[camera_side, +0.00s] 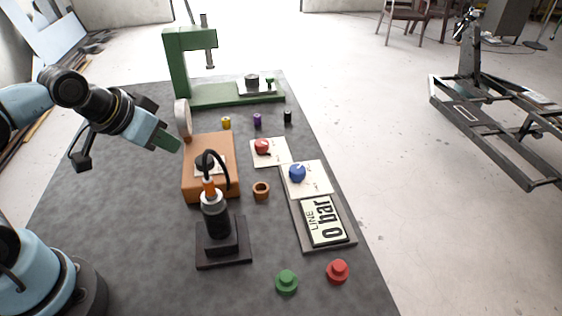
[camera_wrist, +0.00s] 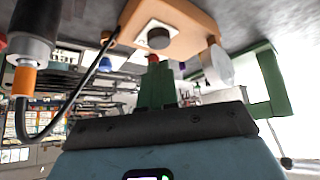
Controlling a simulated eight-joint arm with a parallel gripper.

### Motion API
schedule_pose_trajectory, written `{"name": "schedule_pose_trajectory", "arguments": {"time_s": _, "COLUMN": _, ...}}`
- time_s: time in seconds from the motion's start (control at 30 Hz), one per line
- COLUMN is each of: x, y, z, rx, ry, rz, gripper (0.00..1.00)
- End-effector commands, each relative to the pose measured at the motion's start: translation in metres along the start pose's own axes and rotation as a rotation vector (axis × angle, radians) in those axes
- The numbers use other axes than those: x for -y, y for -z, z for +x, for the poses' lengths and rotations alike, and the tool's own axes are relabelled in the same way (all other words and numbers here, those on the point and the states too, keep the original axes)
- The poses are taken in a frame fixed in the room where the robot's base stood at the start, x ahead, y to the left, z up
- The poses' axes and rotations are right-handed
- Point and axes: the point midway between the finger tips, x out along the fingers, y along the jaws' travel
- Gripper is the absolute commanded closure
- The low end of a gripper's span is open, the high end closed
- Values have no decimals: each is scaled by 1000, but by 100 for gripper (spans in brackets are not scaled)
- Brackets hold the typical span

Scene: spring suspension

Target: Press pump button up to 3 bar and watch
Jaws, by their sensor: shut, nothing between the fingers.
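The line display (camera_side: 325,221) is a pale panel on a grey board and reads "LINE 0 bar". A green button (camera_side: 287,281) and a red button (camera_side: 338,270) stand at the table's front right. I cannot tell which button is the pump button. An orange box (camera_side: 226,180) with a dark round knob on a white plate stands mid-table; it also shows in the wrist view (camera_wrist: 190,17). My gripper (camera_side: 174,144) is shut and empty, in the air left of the orange box, far from both buttons. Its green fingers show in the wrist view (camera_wrist: 156,72).
A black cylinder unit (camera_side: 216,220) with an orange collar and a black hose stands in front of the box. A green press frame (camera_side: 190,60) stands at the back. A red knob (camera_side: 262,146) and a blue knob (camera_side: 297,173) sit on white plates.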

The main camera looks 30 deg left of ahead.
Motion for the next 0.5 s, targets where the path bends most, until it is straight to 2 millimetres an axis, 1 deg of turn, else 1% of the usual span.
{"name": "schedule_pose_trajectory", "arguments": {"time_s": 0.07, "x": 0, "y": 5, "z": 0, "rx": -11, "ry": -3, "rz": -42, "gripper": 100}}
{"name": "schedule_pose_trajectory", "arguments": {"time_s": 0.17, "x": 0, "y": 17, "z": 1, "rx": -37, "ry": -14, "rz": -156, "gripper": 100}}
{"name": "schedule_pose_trajectory", "arguments": {"time_s": 0.4, "x": -1, "y": 54, "z": 4, "rx": -114, "ry": -67, "rz": -523, "gripper": 100}}
{"name": "schedule_pose_trajectory", "arguments": {"time_s": 0.5, "x": 0, "y": 65, "z": 5, "rx": -136, "ry": -87, "rz": -635, "gripper": 100}}
